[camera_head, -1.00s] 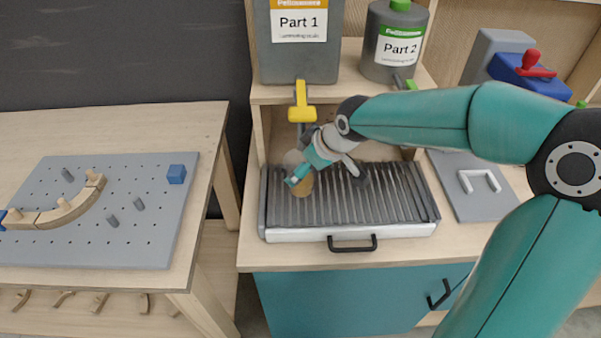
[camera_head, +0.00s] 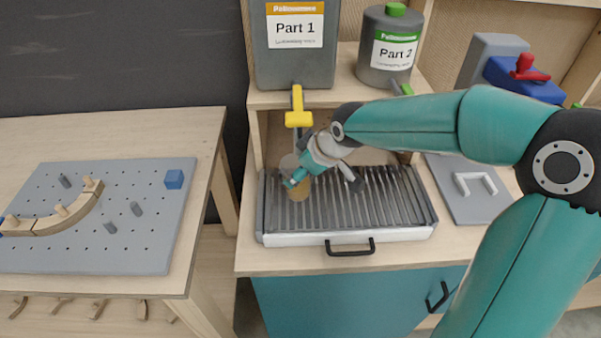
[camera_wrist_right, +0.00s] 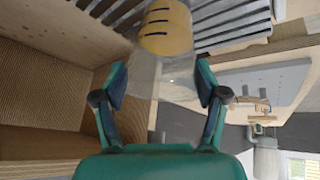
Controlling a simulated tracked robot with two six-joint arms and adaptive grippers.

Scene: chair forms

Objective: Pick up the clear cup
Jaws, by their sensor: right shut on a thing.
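The clear cup (camera_head: 299,190) stands on the left part of the ribbed grate, below the yellow tap handle. Its lower part looks amber, and its upper part is pale and see-through. My right gripper (camera_head: 293,176) is at the cup's upper part and shut on it. In the right wrist view, the cup's amber end (camera_wrist_right: 166,30) shows at the top, with dark marks on it. The fingers (camera_wrist_right: 160,88) lie on either side of the clear part. I cannot tell whether the cup touches the grate. My left gripper is not in view.
The ribbed grate tray (camera_head: 345,237) has a black front handle. Above it stand the Part 1 container (camera_head: 295,65) with its yellow tap (camera_head: 298,118) and the Part 2 container (camera_head: 388,65). A pegboard table (camera_head: 120,250) is at the left.

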